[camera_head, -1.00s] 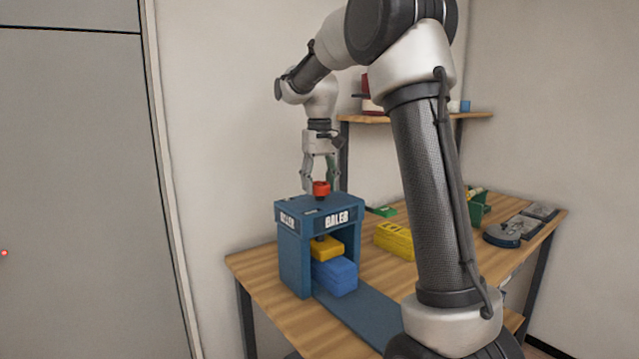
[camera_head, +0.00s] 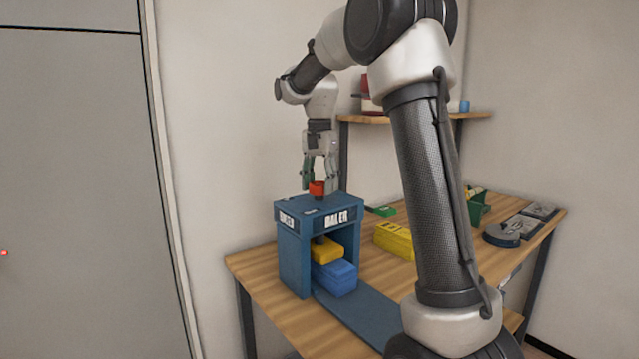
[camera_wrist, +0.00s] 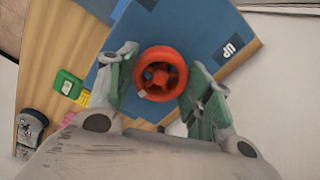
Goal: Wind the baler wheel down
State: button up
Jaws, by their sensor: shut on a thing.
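The blue baler (camera_head: 292,250) stands on the near left part of the wooden table, with a "BALER" label on its front. The red wheel (camera_head: 317,188) is on its top; in the wrist view the wheel (camera_wrist: 160,73) is a spoked ring between my fingers. My gripper (camera_head: 318,184) points down from above and is shut on the wheel, one finger on each side. Inside the baler's opening, a yellow block (camera_head: 327,250) sits above a blue block (camera_head: 336,277). The wrist view also shows the baler's top (camera_wrist: 205,30) with "UP" lettering.
Yellow blocks (camera_head: 394,240) and a green item (camera_head: 380,211) lie on the table (camera_head: 262,259) right of the baler. A blue board (camera_head: 362,318) extends from its front. A shelf (camera_head: 385,119) is behind. My arm hides part of the table.

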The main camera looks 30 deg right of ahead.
jog(key=m, duration=0.7)
jog(key=shift+r, duration=0.1)
jog(key=m, duration=0.6)
jog(key=shift+m, duration=0.4)
jog(key=m, duration=0.8)
jog(key=shift+m, duration=0.3)
jog(key=o, duration=1)
jog(key=shift+s, duration=0.1)
